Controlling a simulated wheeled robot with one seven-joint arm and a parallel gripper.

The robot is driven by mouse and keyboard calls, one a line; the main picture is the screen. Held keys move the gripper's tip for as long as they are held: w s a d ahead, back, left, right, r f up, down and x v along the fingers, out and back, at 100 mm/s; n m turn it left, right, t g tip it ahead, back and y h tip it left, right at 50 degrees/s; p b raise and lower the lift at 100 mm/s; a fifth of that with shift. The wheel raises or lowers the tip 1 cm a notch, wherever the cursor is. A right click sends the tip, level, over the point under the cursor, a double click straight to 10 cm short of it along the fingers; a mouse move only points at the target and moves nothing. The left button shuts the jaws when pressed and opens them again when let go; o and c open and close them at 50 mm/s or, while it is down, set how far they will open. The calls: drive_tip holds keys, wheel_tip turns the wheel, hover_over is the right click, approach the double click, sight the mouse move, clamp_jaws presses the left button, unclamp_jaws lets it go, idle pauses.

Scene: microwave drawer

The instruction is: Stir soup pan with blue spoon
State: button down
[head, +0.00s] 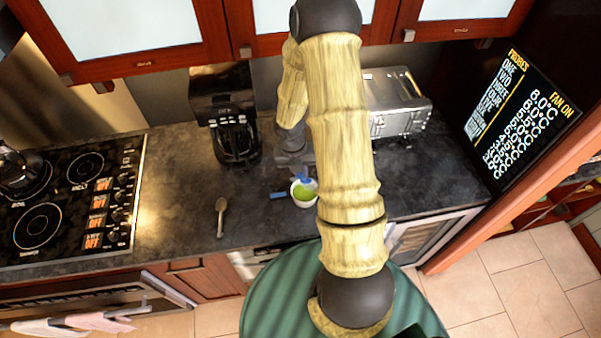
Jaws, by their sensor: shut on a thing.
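A small white pan (296,198) with green soup (304,192) stands on the dark counter, left of my arm. My gripper (301,172) is just above the pan's far rim, partly hidden by my arm. It is shut on a blue thing that fits the blue spoon (305,181), which reaches down at the pan's far side. The spoon's lower end is hard to make out. A short blue bar (278,195) shows just left of the pan; I cannot tell whether it is the pan's handle.
A brown spoon (221,216) lies on the counter to the left. A coffee maker (235,135) and a silver toaster-like appliance (395,103) stand at the back. A stove (62,222) with a dark pot (18,172) is at the left. Cabinets hang above.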

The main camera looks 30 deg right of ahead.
drive_tip(key=shift+r, duration=0.95)
drive_tip(key=shift+f, duration=0.1)
